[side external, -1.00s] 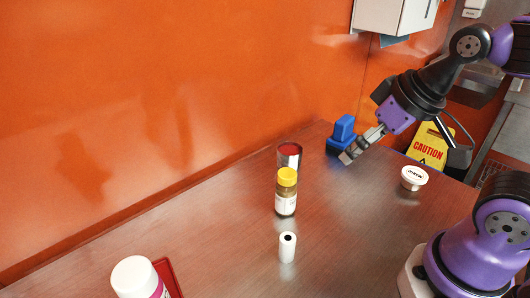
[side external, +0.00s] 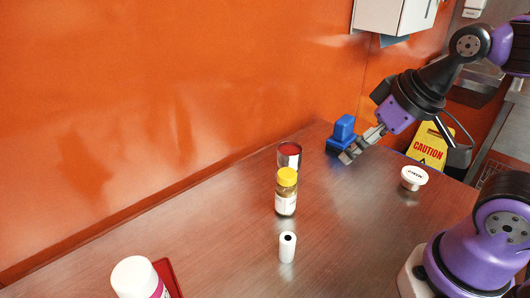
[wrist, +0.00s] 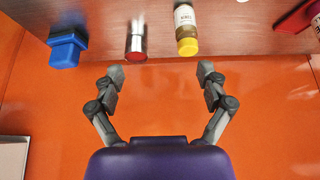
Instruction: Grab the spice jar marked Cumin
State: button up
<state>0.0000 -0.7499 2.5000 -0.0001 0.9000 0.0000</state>
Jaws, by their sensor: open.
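A spice jar (side external: 286,197) with a yellow lid and a pale label stands upright on the table. Its label is too small to read in the side view. In the wrist view the jar (wrist: 186,28) shows at the top, right of centre, beyond my fingers; its label writing is not clear. My gripper (side external: 346,158) is open and empty, above the table to the right of the jar and well apart from it. In the wrist view both fingers of my gripper (wrist: 160,72) are spread wide with nothing between them.
A red-topped metal can (side external: 289,155) stands just behind the jar. A blue object (side external: 342,134) is by my gripper. A white round item (side external: 414,177) lies right. A white bottle (side external: 134,277) and red tray (side external: 168,277) are front left. An orange wall (side external: 150,110) runs behind.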

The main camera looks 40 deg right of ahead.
jog(key=n+g+y, duration=0.1)
jog(key=n, duration=0.2)
send_near(286, 191)
jog(key=w+d+f, duration=0.1)
jog(key=d, duration=0.1)
jog(key=shift+a+x, duration=0.2)
jog(key=shift+x, duration=5.25)
jog(key=shift+s, duration=0.1)
jog(key=c, duration=1.3)
